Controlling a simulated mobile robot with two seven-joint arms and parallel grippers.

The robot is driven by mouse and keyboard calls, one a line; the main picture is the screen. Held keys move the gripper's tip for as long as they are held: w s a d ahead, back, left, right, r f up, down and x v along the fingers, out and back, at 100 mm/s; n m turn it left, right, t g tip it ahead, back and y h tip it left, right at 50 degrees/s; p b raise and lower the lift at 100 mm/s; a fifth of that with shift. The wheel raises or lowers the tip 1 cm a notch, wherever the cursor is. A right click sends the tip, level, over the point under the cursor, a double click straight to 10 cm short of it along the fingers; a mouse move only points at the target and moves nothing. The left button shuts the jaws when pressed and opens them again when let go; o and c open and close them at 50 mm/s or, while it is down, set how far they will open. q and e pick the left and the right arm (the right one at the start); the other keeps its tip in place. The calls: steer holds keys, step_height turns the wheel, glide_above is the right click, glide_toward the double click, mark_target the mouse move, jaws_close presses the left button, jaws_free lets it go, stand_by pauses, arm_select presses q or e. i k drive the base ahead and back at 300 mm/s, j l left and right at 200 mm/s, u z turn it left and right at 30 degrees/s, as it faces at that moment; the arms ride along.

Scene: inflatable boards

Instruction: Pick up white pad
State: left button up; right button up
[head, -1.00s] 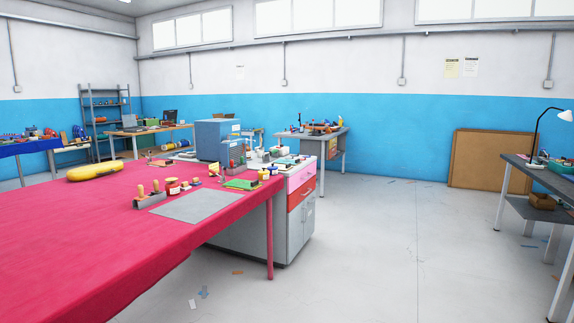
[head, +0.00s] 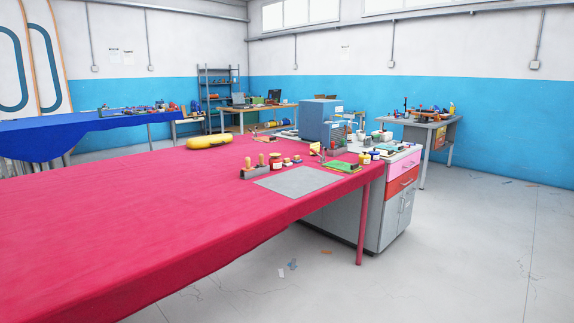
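I cannot make out a white pad for certain in the head view. A flat grey sheet (head: 299,182) lies on the near right part of the red-covered table (head: 130,220). Small white items (head: 382,136) sit on the cabinet top beyond the table, too small to name. Neither of my grippers is in view.
A yellow case (head: 209,142), stamps in a holder (head: 262,168) and a green item (head: 341,166) are on the red table. A blue box-shaped machine (head: 322,122) stands behind them. A blue-covered table (head: 60,127) is at left. The floor at right is mostly clear, with small scraps.

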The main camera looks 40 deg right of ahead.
mark_target(286, 163)
steer(key=z, duration=1.05)
